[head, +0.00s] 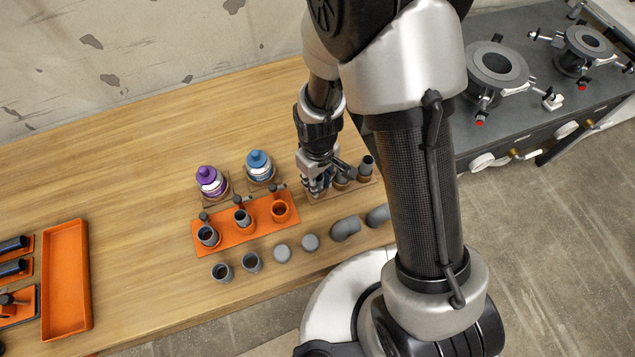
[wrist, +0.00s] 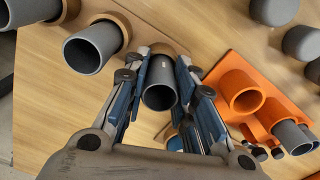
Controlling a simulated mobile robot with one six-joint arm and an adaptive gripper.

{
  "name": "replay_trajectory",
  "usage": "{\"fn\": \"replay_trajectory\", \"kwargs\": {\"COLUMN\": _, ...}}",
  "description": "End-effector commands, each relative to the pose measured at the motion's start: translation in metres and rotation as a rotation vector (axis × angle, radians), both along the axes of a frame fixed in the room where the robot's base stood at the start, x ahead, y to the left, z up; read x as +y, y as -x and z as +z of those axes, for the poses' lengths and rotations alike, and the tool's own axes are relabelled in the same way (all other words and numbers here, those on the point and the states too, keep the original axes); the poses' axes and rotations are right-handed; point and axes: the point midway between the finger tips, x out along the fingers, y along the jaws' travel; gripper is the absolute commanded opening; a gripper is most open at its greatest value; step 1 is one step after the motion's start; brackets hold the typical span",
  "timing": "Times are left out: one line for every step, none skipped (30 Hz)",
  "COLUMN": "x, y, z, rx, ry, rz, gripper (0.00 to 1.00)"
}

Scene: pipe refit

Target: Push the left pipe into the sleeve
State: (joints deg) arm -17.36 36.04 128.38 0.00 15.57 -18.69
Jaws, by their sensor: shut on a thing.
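My gripper (wrist: 160,105) is shut on a grey pipe (wrist: 159,97), with a blue-and-grey finger on each side. The pipe's open end faces the wrist camera. A brown ring (wrist: 163,48) shows behind the pipe; whether the pipe is inside it, and how deep, I cannot tell. In the head view my gripper (head: 317,183) is low at the left end of a wooden base (head: 368,183), and the fingers mostly hide the held pipe. Another grey pipe (wrist: 92,48) stands in a brown ring (wrist: 118,22) beside it, and it also shows in the head view (head: 367,164).
An orange base (head: 222,226) lies to the left, with one empty orange socket (head: 280,211) nearest my gripper. Purple (head: 211,182) and blue (head: 259,166) bottles stand behind. Grey caps (head: 282,253) and elbows (head: 345,229) line the front. An orange tray (head: 66,333) lies far left.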

Motion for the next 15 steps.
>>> {"fn": "replay_trajectory", "kwargs": {"x": 0.0000, "y": 0.0000, "z": 0.0001, "rx": 0.000, "ry": 0.000, "rz": 0.000, "gripper": 0.04}}
{"fn": "replay_trajectory", "kwargs": {"x": 0.0000, "y": 0.0000, "z": 0.0000, "rx": 0.000, "ry": 0.000, "rz": 0.000, "gripper": 0.03}}
{"fn": "replay_trajectory", "kwargs": {"x": 0.0000, "y": 0.0000, "z": 0.0000, "rx": 0.000, "ry": 0.000, "rz": 0.000, "gripper": 0.03}}
{"fn": "replay_trajectory", "kwargs": {"x": 0.0000, "y": 0.0000, "z": 0.0000, "rx": 0.000, "ry": 0.000, "rz": 0.000, "gripper": 0.03}}
{"fn": "replay_trajectory", "kwargs": {"x": 0.0000, "y": 0.0000, "z": 0.0000, "rx": 0.000, "ry": 0.000, "rz": 0.000, "gripper": 0.03}}
{"fn": "replay_trajectory", "kwargs": {"x": 0.0000, "y": 0.0000, "z": 0.0000, "rx": 0.000, "ry": 0.000, "rz": 0.000, "gripper": 0.03}}
{"fn": "replay_trajectory", "kwargs": {"x": 0.0000, "y": 0.0000, "z": 0.0000, "rx": 0.000, "ry": 0.000, "rz": 0.000, "gripper": 0.03}}
{"fn": "replay_trajectory", "kwargs": {"x": 0.0001, "y": -0.0001, "z": 0.0001, "rx": 0.000, "ry": 0.000, "rz": 0.000, "gripper": 0.03}}
{"fn": "replay_trajectory", "kwargs": {"x": 0.0000, "y": 0.0000, "z": 0.0001, "rx": 0.000, "ry": 0.000, "rz": 0.000, "gripper": 0.03}}
{"fn": "replay_trajectory", "kwargs": {"x": 0.0000, "y": 0.0000, "z": 0.0003, "rx": 0.000, "ry": 0.000, "rz": 0.000, "gripper": 0.03}}
{"fn": "replay_trajectory", "kwargs": {"x": 0.0001, "y": -0.0001, "z": 0.0006, "rx": 0.000, "ry": 0.000, "rz": 0.000, "gripper": 0.03}}
{"fn": "replay_trajectory", "kwargs": {"x": 0.0001, "y": -0.0001, "z": 0.0013, "rx": 0.000, "ry": 0.000, "rz": 0.000, "gripper": 0.03}}
{"fn": "replay_trajectory", "kwargs": {"x": 0.0001, "y": -0.0001, "z": 0.0021, "rx": 0.000, "ry": 0.000, "rz": 0.000, "gripper": 0.03}}
{"fn": "replay_trajectory", "kwargs": {"x": 0.0001, "y": -0.0001, "z": 0.0029, "rx": 0.000, "ry": 0.000, "rz": 0.000, "gripper": 0.03}}
{"fn": "replay_trajectory", "kwargs": {"x": 0.0001, "y": -0.0001, "z": 0.0044, "rx": 0.000, "ry": 0.000, "rz": 0.000, "gripper": 0.03}}
